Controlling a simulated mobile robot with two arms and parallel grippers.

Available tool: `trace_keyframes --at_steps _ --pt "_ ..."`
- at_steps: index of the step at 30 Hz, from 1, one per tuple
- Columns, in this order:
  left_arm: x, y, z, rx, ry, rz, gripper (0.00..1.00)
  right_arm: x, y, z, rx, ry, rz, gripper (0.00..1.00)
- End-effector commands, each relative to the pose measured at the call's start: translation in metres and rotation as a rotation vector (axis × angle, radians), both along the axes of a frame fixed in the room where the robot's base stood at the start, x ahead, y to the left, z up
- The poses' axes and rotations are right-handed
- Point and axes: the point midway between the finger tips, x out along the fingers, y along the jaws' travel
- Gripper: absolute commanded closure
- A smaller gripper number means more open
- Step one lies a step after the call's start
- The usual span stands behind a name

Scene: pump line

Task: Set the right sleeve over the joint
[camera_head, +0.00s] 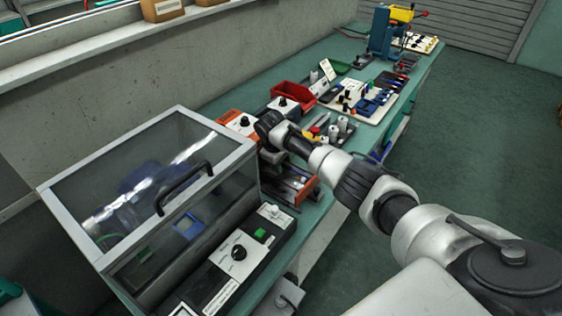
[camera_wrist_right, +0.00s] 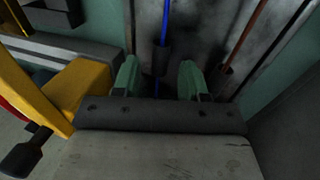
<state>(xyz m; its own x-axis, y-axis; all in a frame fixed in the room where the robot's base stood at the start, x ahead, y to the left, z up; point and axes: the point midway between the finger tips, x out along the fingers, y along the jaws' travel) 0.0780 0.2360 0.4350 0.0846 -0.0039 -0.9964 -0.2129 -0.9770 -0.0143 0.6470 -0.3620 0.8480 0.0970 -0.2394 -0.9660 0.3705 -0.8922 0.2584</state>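In the wrist view my right gripper (camera_wrist_right: 160,76) is open, its two green fingertips well apart. A dark sleeve (camera_wrist_right: 163,60) on a thin blue wire shows in the gap between them, touching neither finger as far as I can see. A second dark sleeve (camera_wrist_right: 222,76) on a red-brown wire is to the right, outside the right finger. No joint can be made out on either wire. In the head view my right arm reaches over the bench, and its fingertips cannot be made out. My left gripper is not in view.
A yellow part (camera_wrist_right: 80,88) is close to the left of my right gripper in the wrist view. In the head view a clear-lidded box (camera_head: 140,180) stands at the front left of the bench. A red bin (camera_head: 292,96) and a white tool board (camera_head: 362,104) are beyond my arm.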

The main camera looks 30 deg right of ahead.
Motion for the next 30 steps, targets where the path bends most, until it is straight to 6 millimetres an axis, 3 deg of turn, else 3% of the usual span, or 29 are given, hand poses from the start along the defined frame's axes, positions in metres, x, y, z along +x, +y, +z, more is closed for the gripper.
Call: trace_keyframes --at_steps 8,21,30 --pt "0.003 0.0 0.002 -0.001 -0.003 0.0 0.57 0.0 0.003 0.013 0.0 -0.003 0.0 0.57" --pt "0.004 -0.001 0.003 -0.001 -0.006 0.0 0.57 -0.008 0.023 0.09 0.0 -0.003 0.002 0.57" --pt "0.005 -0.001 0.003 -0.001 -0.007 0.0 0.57 -0.01 0.026 0.104 0.0 0.001 0.0 0.57"
